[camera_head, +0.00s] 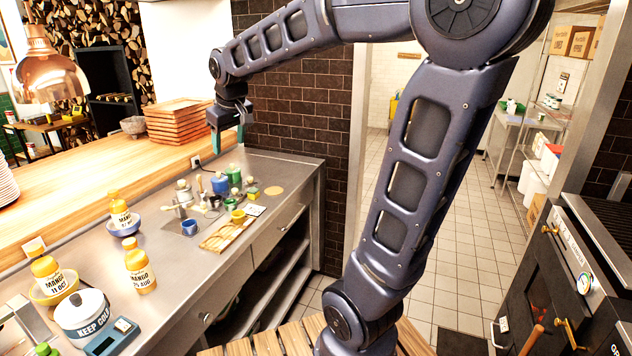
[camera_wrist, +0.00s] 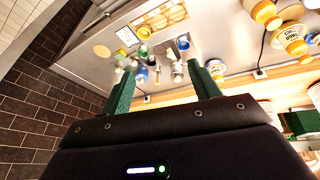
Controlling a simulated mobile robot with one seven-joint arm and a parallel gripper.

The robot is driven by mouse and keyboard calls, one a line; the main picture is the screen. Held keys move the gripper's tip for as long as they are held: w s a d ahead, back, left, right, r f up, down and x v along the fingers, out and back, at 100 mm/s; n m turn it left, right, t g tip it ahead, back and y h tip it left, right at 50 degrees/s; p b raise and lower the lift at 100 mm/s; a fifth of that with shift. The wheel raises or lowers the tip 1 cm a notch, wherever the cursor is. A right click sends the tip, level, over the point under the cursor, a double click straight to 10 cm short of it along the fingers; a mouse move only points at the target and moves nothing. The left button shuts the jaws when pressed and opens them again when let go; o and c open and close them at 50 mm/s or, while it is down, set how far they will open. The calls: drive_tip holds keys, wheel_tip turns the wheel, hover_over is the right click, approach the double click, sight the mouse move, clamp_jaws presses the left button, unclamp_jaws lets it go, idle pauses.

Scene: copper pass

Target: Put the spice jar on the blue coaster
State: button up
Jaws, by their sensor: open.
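My gripper (camera_head: 226,122) hangs over the far end of the steel counter, above the wooden ledge side. In the wrist view my gripper (camera_wrist: 162,88) shows two green fingers spread apart with nothing held between them. I cannot tell which one is the spice jar. A small blue container (camera_head: 189,227) stands at the cluster's near side. A flat blue coaster cannot be made out; a flat round tan disc (camera_head: 274,191) lies right of the cluster.
A wooden board with round hollows (camera_head: 226,236) lies before the cluster. Mango bottles (camera_head: 140,271) and a white lidded pot (camera_head: 84,318) stand nearer on the counter (camera_head: 180,270). A dark brick wall (camera_head: 300,105) rises behind. Bare steel lies between bottles and board.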

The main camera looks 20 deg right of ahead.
drive_tip(key=s+d+f+m, duration=0.3)
drive_tip(key=s+d, duration=0.5)
drive_tip(key=s, duration=0.1)
drive_tip(key=s+d+f+m+h, duration=0.1)
drive_tip(key=s+d+f+m, duration=0.2)
drive_tip(key=s+d, duration=0.5)
drive_tip(key=shift+s+d+f, duration=0.4)
drive_tip(key=shift+d+f, duration=0.35)
drive_tip(key=shift+d, duration=0.05)
